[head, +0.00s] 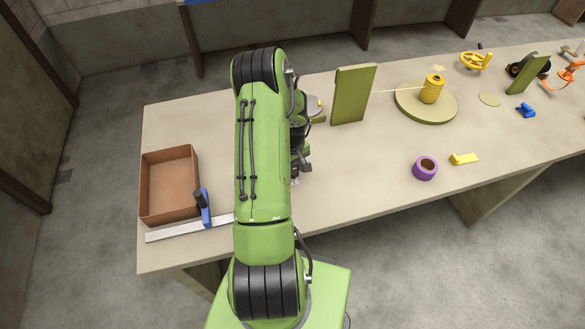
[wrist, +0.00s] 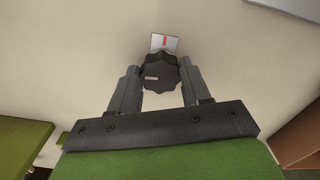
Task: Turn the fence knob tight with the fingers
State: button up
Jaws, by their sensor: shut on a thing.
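In the wrist view a black lobed knob (wrist: 158,73) sits between the two grey fingers of my gripper (wrist: 160,78). The fingers are shut on its sides, one left and one right. A small pale plate with a red mark (wrist: 164,42) shows just beyond the knob. In the head view my green arm covers the knob, and only dark parts of my wrist show at the arm's right side. How tight the knob is cannot be seen.
On the bench (head: 330,190), a brown open box (head: 168,185), a metal bar (head: 185,231) and a blue clamp (head: 206,208) lie left of my arm. A green upright panel (head: 353,95) stands right, then a round green base (head: 410,107) with a yellow spool (head: 432,90) and a purple roll (head: 416,172).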

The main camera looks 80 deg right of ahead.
jog(key=m+b, duration=0.3)
jog(key=m, duration=0.1)
jog(key=shift+f, duration=0.15)
jog(key=m+b, duration=0.3)
jog(key=m, duration=0.2)
jog(key=shift+w+m, duration=0.15)
jog(key=shift+m, duration=0.15)
jog(key=m+b, duration=0.1)
jog(key=m, duration=0.3)
jog(key=shift+m+b, duration=0.3)
jog(key=shift+b, duration=0.05)
jog(key=m+b, duration=0.1)
jog(key=m, duration=0.3)
jog(key=shift+w+m, duration=0.1)
jog(key=shift+m, duration=0.3)
jog(key=shift+r, duration=0.2)
jog(key=o, duration=1.1)
jog(key=shift+c, duration=0.2)
notch_tip(320, 180, up, 16)
jog(key=p, duration=0.2)
jog(key=shift+f, duration=0.15)
